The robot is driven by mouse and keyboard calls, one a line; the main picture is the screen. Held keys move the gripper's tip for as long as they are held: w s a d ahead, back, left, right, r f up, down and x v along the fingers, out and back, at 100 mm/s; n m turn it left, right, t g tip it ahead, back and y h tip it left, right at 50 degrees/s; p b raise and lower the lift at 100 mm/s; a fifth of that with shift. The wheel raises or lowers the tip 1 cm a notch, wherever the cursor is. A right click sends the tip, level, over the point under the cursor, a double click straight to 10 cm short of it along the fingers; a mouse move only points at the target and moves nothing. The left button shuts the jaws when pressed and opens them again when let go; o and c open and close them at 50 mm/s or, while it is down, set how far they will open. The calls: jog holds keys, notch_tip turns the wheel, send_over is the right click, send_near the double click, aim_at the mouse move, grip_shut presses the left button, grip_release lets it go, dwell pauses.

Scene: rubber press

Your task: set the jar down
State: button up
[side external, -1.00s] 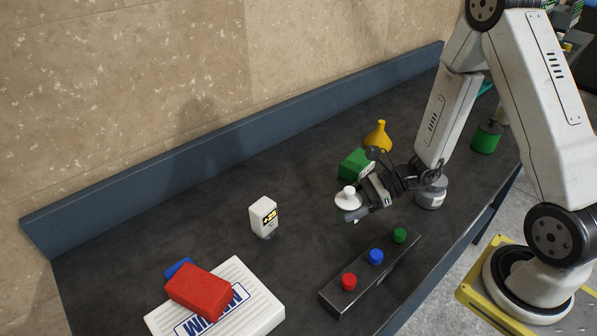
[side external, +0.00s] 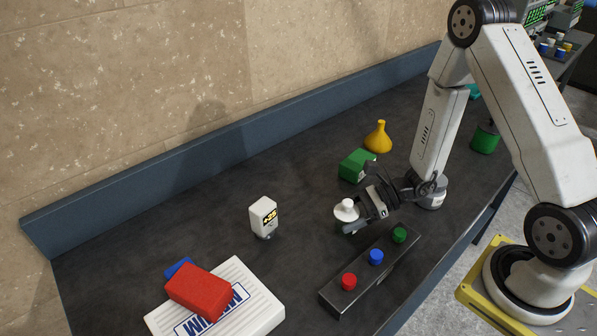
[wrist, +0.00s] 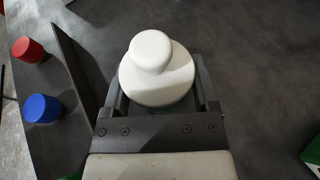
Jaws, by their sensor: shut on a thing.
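The jar shows a round white lid with a knob on top (side external: 346,211). Its body below is mostly hidden by my gripper. My gripper (side external: 350,222) is shut on the jar, one finger on each side. The jar is upright, just behind the button bar and low over the dark table. I cannot tell whether its base touches the table. In the wrist view the white lid (wrist: 157,68) fills the space between my fingers (wrist: 160,95).
A bar with red, blue and green buttons (side external: 333,295) lies in front of the jar. A green block (side external: 354,165) and a yellow flask (side external: 378,137) stand behind. A white meter (side external: 263,216) stands to the left. Farther left, red (side external: 198,290) and blue blocks lie on a white box (side external: 262,301).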

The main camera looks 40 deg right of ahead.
jog(key=o, duration=1.3)
jog(key=shift+f, duration=0.15)
jog(key=shift+c, duration=0.2)
jog(key=shift+r, duration=0.2)
jog(key=shift+v, duration=6)
jog(key=shift+a, duration=0.1)
